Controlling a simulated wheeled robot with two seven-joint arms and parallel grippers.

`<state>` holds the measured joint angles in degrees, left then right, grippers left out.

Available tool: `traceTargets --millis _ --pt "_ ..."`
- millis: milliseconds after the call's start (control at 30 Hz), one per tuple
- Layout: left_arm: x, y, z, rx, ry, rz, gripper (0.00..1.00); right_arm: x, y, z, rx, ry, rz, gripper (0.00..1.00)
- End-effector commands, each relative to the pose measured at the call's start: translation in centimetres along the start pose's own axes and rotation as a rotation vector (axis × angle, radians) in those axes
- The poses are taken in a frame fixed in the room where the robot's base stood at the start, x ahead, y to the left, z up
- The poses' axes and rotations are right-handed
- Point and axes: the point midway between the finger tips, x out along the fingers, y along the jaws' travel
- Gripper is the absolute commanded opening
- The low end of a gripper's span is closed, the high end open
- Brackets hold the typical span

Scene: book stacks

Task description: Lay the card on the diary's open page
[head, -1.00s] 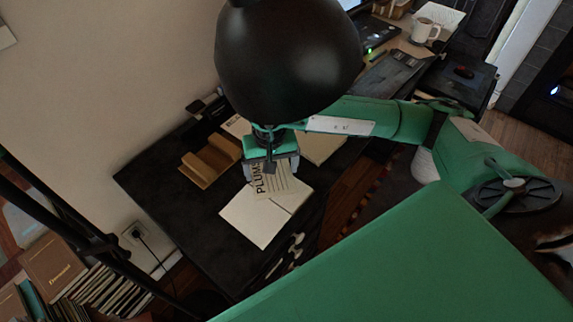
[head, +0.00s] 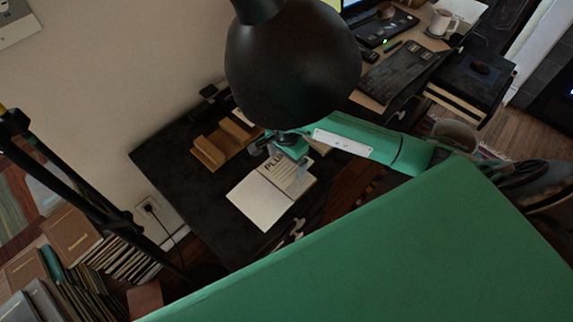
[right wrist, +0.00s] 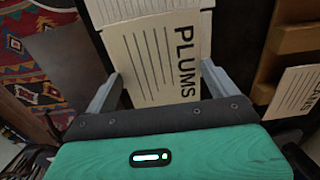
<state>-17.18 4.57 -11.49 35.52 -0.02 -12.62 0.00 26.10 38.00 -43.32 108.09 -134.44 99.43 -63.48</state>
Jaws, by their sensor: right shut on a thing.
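The diary (head: 258,202) lies open on the dark desk, its pale pages facing up. The cream card (head: 274,167) printed PLUMS is over the diary's far page; whether it touches the page I cannot tell. My right gripper (head: 290,157) is at the card, shut on it. In the right wrist view the card (right wrist: 150,60) lies between the two grey fingers, with part of the diary (right wrist: 120,8) showing beyond it. The near page is bare. My left gripper is in neither current view.
A wooden holder (head: 213,152) stands left of the diary; another lettered card (right wrist: 297,92) is beside it in the wrist view. A black lamp shade (head: 290,65) hangs in front, hiding part of the desk. A keyboard (head: 388,75) and mug (head: 442,22) are at the back right.

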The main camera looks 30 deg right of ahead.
Motion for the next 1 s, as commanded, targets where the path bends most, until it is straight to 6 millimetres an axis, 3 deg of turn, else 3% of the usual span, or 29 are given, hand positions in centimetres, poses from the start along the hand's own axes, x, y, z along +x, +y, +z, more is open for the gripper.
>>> traceTargets --millis 300,633,667,700,1000 --pt "-0.9 0.0 -0.1 0.0 0.0 0.001 0.45 3.6 0.1 0.1 0.0 0.0 0.001 0.69" --pt "-0.4 0.0 -0.1 -0.001 0.001 0.0 0.45 4.1 0.0 0.0 -0.002 0.001 -0.002 0.69" --pt "-0.4 0.0 -0.1 -0.001 0.001 0.0 0.45 4.1 0.0 0.0 -0.002 0.001 -0.002 0.92" --pt "-0.5 0.0 -0.1 -0.001 0.001 0.0 0.45 4.0 0.0 0.0 -0.002 0.001 -0.002 1.0" --pt "-0.8 0.0 -0.1 -0.001 0.001 0.0 0.45 3.7 0.0 0.0 -0.002 0.0 -0.001 1.0"
